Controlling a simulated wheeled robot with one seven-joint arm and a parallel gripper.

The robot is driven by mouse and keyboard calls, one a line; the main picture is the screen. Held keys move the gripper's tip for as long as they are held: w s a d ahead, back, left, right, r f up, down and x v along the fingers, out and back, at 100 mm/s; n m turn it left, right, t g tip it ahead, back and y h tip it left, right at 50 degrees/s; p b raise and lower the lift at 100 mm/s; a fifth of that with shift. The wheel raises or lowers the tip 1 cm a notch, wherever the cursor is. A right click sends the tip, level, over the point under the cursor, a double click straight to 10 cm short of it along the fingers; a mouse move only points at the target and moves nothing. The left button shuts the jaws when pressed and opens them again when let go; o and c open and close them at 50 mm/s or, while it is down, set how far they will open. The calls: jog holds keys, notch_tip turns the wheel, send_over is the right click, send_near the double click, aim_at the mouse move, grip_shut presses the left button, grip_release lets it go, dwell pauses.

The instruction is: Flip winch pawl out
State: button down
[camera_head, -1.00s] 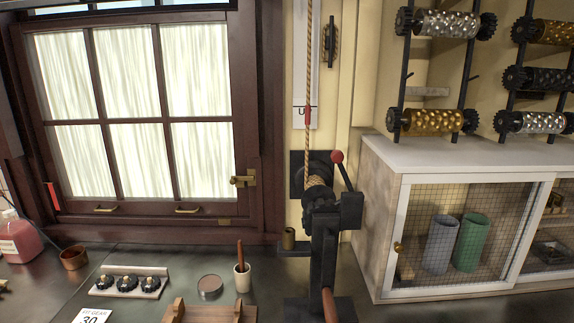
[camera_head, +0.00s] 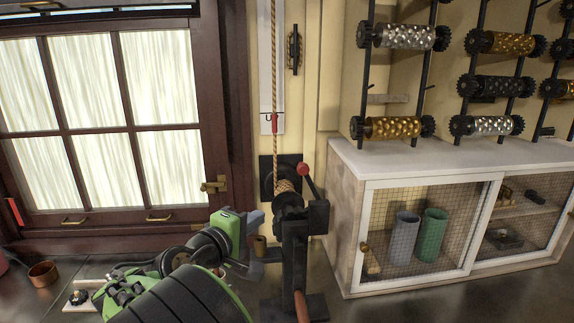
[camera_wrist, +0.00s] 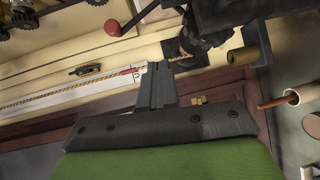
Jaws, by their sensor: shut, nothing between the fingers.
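The black winch (camera_head: 294,235) stands on its post right of the window, with rope wound on its drum (camera_head: 286,187). A black lever with a red ball knob (camera_head: 303,168), likely the pawl, leans up and left from the block on the winch's right side. The red ball also shows in the wrist view (camera_wrist: 112,27), at the upper left. My gripper (camera_wrist: 156,68) is shut and empty. Its fingers point toward the winch but appear apart from the knob. In the head view my wrist is left of the winch, and the fingertips are hard to make out.
A taut rope (camera_head: 275,90) rises from the drum along the wall. A white-topped cabinet (camera_head: 420,155) with mesh doors stands to the right, below racks of patterned rollers (camera_head: 400,128).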

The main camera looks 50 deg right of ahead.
jog(key=r+h, duration=0.1)
jog(key=a+r+n+h, duration=0.1)
jog(key=w+r, duration=0.1)
jog(key=r, duration=0.1)
jog(key=shift+a+h, duration=0.2)
jog(key=shift+h, duration=0.2)
jog(key=shift+w+d, duration=0.1)
jog(key=s+p+x, duration=0.2)
jog(key=x, duration=1)
jog(key=shift+s+d, duration=0.3)
jog(key=shift+d, duration=0.3)
jog(key=shift+r, duration=0.1)
